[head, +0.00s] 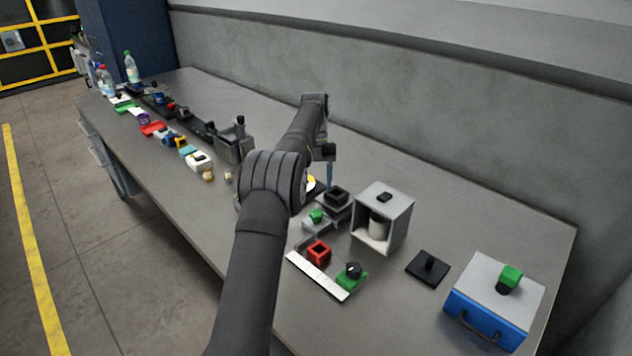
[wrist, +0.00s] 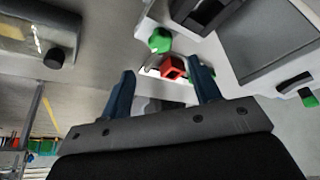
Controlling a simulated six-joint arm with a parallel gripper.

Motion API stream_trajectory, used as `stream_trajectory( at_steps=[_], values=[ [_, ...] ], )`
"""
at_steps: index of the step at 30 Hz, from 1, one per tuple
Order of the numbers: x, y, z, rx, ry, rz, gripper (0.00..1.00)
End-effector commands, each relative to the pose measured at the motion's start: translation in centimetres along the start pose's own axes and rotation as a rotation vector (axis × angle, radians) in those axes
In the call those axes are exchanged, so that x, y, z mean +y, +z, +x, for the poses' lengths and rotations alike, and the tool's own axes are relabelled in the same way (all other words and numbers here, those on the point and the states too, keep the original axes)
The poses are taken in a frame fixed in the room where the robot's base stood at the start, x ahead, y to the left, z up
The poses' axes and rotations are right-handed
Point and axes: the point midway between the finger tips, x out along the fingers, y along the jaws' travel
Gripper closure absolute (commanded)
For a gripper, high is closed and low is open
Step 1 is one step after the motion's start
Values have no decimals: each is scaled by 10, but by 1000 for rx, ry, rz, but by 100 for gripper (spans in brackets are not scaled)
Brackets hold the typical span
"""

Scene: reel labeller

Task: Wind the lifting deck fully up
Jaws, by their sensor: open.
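What looks like the lifting deck is a black square stepped unit (head: 337,201) on the bench, with a grey block and a green knob (head: 316,215) at its front. How high the deck stands is unclear. In the wrist view the green knob (wrist: 160,41) sits beyond my fingers, with the dark unit (wrist: 205,12) above it at the top edge. My gripper (wrist: 163,84) is open and empty, its blue fingers apart. In the head view a blue finger of my gripper (head: 330,172) shows above and behind the unit; my arm hides the rest.
A grey open-front box (head: 397,207) with a white cylinder stands right of the unit. A red square holder (head: 319,251) and a green block with a black knob (head: 352,276) lie in front. A black plate (head: 428,267) and blue box (head: 485,315) sit farther right.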

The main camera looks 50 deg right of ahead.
Motion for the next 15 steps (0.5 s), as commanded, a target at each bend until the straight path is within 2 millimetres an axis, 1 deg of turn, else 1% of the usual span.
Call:
stream_trajectory(
  at_steps=[1,2,3,5,8,11,15],
  values=[
    [0,0,0,0,0,0,47],
    [0,0,0,0,0,-2,53],
    [0,0,0,-1,0,-8,56],
    [0,-1,-1,-5,0,-36,56],
    [-1,-3,-5,-19,-1,-140,56],
    [-1,-7,-10,-41,-7,-315,56],
    [-2,-12,-18,-75,-23,-603,56]
  ],
)
